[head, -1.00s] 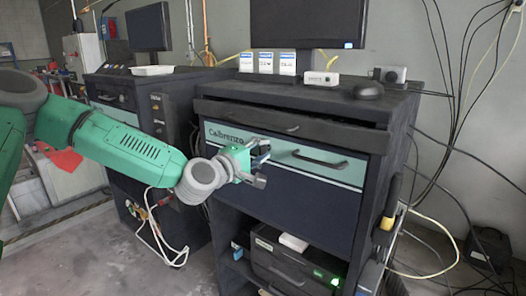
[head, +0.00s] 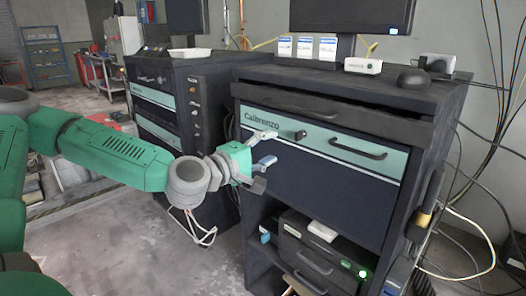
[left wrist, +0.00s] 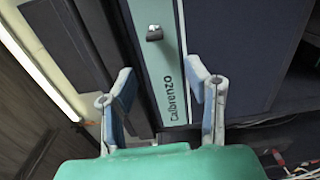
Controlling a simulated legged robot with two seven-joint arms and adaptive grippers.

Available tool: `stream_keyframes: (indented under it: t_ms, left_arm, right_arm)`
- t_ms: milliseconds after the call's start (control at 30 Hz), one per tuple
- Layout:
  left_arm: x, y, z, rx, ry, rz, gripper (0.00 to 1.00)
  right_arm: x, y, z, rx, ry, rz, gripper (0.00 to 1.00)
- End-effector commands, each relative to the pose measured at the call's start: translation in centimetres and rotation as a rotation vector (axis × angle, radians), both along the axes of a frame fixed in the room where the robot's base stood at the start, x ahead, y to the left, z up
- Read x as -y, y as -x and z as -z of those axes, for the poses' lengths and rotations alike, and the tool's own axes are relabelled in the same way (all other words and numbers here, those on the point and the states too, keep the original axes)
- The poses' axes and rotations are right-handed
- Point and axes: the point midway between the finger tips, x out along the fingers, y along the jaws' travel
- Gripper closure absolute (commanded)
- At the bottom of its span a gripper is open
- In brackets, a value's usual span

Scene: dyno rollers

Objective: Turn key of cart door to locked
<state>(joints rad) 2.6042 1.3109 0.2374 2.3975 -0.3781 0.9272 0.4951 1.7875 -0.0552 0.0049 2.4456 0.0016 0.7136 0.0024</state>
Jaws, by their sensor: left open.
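The cart door (head: 335,185) is a dark panel with a teal band lettered "Calbrenzo" and a black handle (head: 357,148). The small dark key (head: 300,134) sticks out of the teal band, right of the lettering. My left gripper (head: 265,149) is open and empty, in front of the band's left part, left of the key and apart from it. In the left wrist view the key (left wrist: 154,33) lies beyond the open fingers (left wrist: 160,78), near the top centre. The lettering shows between and beyond the fingers. My right gripper is not in view.
A dark drawer (head: 310,108) overhangs just above the teal band. A second dark cart (head: 185,100) stands close on the left. An open shelf below holds black cases (head: 318,262). Cables hang at the right wall. The floor in front is clear.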

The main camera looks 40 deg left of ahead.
Motion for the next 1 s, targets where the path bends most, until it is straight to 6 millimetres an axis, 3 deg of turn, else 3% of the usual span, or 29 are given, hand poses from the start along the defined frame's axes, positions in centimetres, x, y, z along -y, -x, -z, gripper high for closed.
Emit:
stream_keyframes:
  t_ms: [300, 1000]
  left_arm:
    - [0.0, 2.0, 0.0, 0.000, 0.000, 0.001, 0.57]
    - [0.2, 2.1, 0.6, -0.017, -0.018, 0.010, 0.57]
  right_arm:
    - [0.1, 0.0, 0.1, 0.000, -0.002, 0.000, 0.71]
    - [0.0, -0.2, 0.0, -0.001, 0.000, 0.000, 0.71]
